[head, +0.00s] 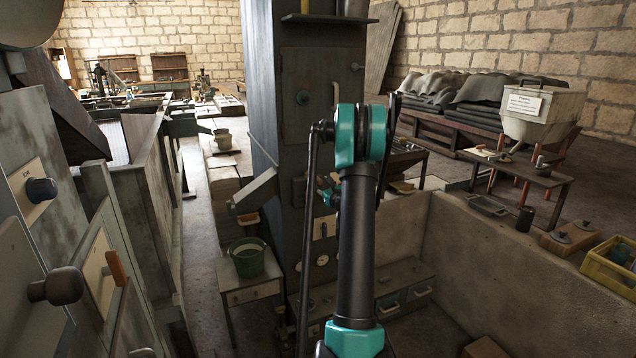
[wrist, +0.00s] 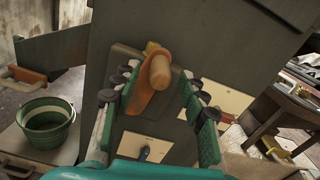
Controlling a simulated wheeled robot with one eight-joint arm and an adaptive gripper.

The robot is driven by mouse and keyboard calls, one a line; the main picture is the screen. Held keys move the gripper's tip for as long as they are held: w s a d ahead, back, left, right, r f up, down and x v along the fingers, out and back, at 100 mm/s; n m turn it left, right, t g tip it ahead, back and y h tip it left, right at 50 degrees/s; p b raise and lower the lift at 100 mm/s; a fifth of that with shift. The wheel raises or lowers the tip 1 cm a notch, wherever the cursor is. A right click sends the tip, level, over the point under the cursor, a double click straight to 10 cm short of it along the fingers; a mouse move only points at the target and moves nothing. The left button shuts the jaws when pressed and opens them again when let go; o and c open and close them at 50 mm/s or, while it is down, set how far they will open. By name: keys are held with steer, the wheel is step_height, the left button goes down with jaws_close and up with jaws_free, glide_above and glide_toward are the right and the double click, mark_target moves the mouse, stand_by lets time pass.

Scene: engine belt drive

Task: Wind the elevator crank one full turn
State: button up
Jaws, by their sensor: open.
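What looks like the elevator crank shows in the wrist view: an orange arm (wrist: 143,99) with a rounded wooden handle (wrist: 160,71) pointing toward the camera. It sits on a dark plate (wrist: 121,58) on the grey-green elevator column (head: 318,85). My gripper (wrist: 158,80) is open, with one green-padded finger left of the handle and one right of it. The handle shows between the fingers; I cannot tell whether either touches it. In the head view my arm hides the crank and gripper.
A green bucket (head: 247,261) stands on a small table left of the column. Panels with a black knob (head: 57,287) are close at left. A concrete wall (head: 500,265) and a yellow crate (head: 611,268) are at right. A cream plate with a dark switch (wrist: 143,148) is below the crank.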

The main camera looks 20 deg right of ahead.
steer(key=shift+w, duration=1.55)
jaws_close()
